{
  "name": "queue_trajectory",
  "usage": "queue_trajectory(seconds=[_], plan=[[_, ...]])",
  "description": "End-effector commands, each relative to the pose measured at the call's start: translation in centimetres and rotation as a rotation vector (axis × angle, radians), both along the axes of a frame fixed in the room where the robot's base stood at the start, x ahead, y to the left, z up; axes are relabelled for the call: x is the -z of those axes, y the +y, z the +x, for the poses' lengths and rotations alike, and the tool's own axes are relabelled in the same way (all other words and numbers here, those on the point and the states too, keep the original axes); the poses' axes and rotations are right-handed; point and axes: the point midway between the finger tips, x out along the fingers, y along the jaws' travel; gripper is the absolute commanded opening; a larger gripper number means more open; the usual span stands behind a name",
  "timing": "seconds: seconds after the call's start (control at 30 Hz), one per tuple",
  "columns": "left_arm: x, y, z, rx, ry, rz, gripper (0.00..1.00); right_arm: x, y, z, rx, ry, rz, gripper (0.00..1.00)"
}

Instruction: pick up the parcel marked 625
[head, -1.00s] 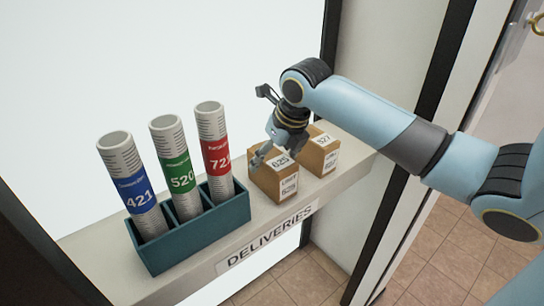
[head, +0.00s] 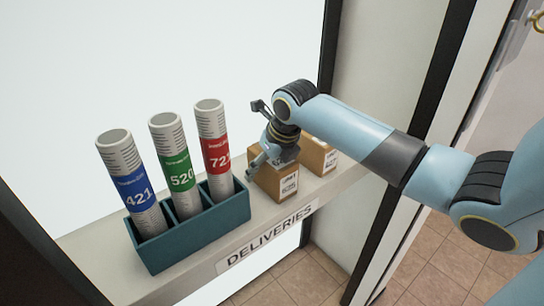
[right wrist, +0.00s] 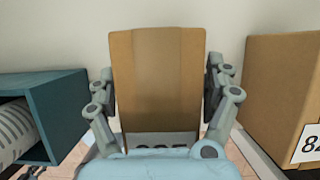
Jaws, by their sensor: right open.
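The parcel marked 625 (head: 276,187) is a small brown box on the deliveries shelf, right of the teal holder. In the right wrist view the parcel (right wrist: 158,75) stands between the two open fingers of my gripper (right wrist: 163,80), one on each side. Its number is partly covered by the gripper's base. I cannot tell whether the fingers touch the box. My left gripper is not in view.
A second brown parcel (head: 318,155) stands close on the right, also in the right wrist view (right wrist: 284,85). A teal holder (head: 195,238) with tubes marked 421, 520 and 72-something stands left. The shelf (head: 343,186) is narrow, with a front edge reading DELIVERIES.

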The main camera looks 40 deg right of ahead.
Motion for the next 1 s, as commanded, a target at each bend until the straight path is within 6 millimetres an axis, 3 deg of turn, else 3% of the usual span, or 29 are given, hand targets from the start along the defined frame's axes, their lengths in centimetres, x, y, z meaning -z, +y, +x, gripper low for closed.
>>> queue_trajectory(seconds=[0.33, 0.9, 1.0], plan=[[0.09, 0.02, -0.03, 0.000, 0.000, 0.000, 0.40, 0.09, -0.01, -0.01, 0.000, 0.000, 0.000, 0.83], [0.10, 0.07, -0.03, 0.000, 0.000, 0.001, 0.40, 0.17, 0.02, -0.05, 0.001, 0.001, 0.001, 0.09], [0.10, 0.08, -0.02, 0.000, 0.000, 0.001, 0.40, 0.09, 0.02, 0.02, 0.001, -0.001, 0.001, 0.06]])
